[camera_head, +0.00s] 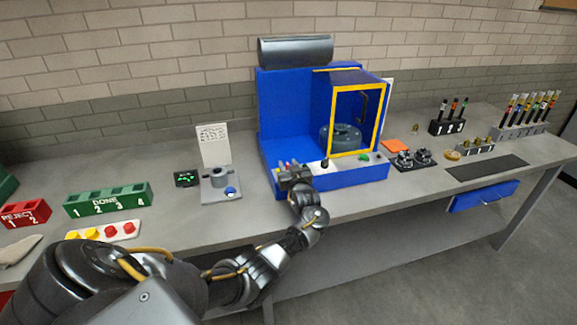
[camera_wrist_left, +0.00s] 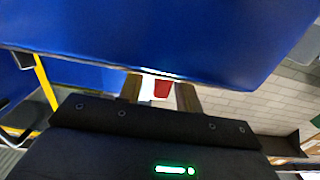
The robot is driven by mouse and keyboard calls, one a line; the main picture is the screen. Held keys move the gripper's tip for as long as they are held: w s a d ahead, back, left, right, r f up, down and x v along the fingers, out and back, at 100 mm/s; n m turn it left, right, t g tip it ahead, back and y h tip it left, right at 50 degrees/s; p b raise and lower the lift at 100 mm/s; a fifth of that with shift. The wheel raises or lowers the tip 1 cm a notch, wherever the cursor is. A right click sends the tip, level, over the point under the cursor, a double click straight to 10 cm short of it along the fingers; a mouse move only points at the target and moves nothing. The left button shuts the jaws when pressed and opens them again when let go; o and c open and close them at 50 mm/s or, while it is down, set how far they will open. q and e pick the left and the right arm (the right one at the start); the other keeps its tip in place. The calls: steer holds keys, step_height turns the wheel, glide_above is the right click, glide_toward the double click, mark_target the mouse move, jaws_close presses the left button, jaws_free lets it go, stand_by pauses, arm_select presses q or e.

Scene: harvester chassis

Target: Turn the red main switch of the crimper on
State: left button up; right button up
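The crimper (camera_head: 290,130) is a blue machine with a yellow-framed door, standing at the back middle of the bench. My left gripper (camera_head: 286,170) is at the left part of its front panel in the head view, with small coloured parts just behind it. In the left wrist view the two fingers of my left gripper (camera_wrist_left: 160,92) are apart. A small red part (camera_wrist_left: 162,89), which looks like the main switch, shows between them beside a white patch. I cannot tell whether the fingers touch it. The gripper hides most of the switch in the head view. My right gripper is not in view.
A black knob (camera_head: 324,164) and a green button (camera_head: 364,157) sit on the panel right of the gripper. A grey fixture (camera_head: 219,187) and a small display (camera_head: 187,179) stand to the left. A green DONE rack (camera_head: 107,200) is farther left. Bare bench lies between.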

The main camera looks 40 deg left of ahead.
arm_select(q)
jaws_close()
